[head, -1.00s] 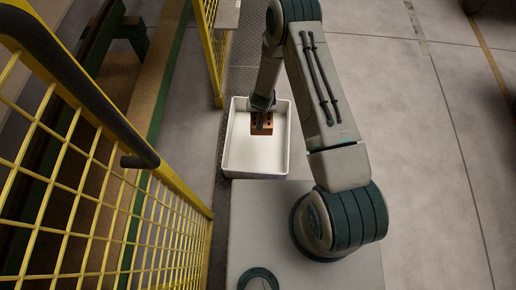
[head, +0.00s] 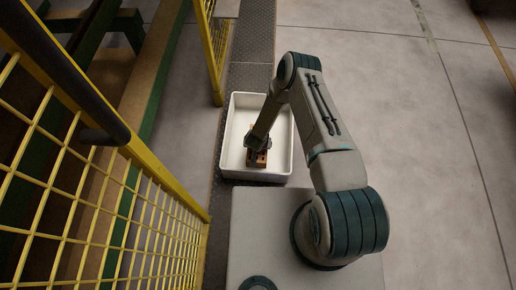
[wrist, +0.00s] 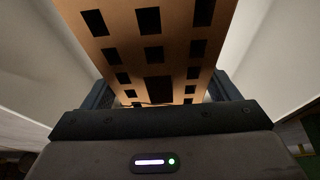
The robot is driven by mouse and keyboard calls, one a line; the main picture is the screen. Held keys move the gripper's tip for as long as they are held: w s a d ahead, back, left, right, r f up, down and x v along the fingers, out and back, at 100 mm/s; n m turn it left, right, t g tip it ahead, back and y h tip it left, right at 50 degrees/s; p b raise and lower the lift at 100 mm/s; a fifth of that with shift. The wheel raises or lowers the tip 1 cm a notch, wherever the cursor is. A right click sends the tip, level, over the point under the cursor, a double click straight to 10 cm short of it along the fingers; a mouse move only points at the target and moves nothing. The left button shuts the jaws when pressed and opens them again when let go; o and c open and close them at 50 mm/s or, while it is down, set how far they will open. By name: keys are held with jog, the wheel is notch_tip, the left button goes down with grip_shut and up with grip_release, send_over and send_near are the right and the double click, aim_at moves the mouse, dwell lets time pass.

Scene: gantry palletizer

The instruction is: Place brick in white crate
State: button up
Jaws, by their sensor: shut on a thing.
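The orange-brown brick (head: 257,158) with dark square holes is in my gripper (head: 257,144), over the near part of the white crate (head: 228,150). In the wrist view the brick (wrist: 150,40) fills the upper middle, with a finger of my gripper (wrist: 158,95) on each side of it. The pale crate walls (wrist: 50,60) show on both sides of the brick. The brick appears to be inside the crate's outline. I cannot tell whether it touches the crate floor.
A yellow mesh fence (head: 150,215) with a dark rail stands close on the left. Another yellow fence panel (head: 212,50) stands beyond the crate. A green and brown conveyor frame (head: 150,75) runs along the left. The grey floor (head: 390,110) on the right is open.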

jog(key=shift+f+b, duration=0.65)
jog(key=shift+f, duration=1.3)
jog(key=shift+f, duration=0.1)
jog(key=o, duration=1.7)
